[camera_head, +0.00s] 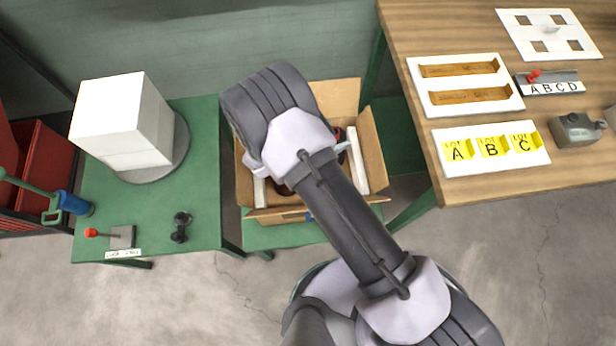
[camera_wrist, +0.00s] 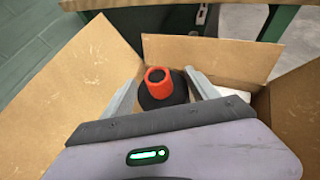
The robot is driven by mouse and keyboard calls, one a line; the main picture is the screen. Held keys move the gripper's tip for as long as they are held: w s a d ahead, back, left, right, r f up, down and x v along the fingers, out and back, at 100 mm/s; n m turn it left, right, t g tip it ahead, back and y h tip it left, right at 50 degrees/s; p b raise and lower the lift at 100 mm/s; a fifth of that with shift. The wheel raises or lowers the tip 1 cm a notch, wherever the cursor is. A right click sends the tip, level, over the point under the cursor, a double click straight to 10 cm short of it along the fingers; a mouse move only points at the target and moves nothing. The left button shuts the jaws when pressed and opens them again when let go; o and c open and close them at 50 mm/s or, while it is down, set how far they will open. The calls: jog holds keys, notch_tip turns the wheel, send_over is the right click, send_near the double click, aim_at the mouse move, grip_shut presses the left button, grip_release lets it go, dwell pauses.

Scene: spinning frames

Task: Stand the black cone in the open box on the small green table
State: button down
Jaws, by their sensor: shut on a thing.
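The open cardboard box (camera_head: 262,214) stands on the small green table (camera_head: 285,236), flaps spread. My arm reaches over it and covers much of its inside. In the wrist view, the box's flaps (camera_wrist: 85,75) surround my gripper (camera_wrist: 161,80). My gripper is shut on the black cone (camera_wrist: 178,95), which has a red top (camera_wrist: 158,76) facing the camera. The cone is between the two grey fingers, within the box opening. Its base is hidden, so I cannot tell whether it touches the box floor.
White padding (camera_head: 370,160) lines the box sides. A green bench (camera_head: 205,190) at left holds a white block (camera_head: 120,120) on a round grey base. A wooden table (camera_head: 400,30) at right holds white fixtures and a lettered A, B, C plate (camera_head: 490,160).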

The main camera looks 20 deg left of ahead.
notch_tip(320, 180, down, 13)
jog(key=b, duration=0.4)
jog(key=shift+r+b, duration=0.15)
jog(key=shift+b, duration=0.2)
jog(key=shift+r, duration=0.15)
jog(key=shift+c, duration=1.1)
grip_release()
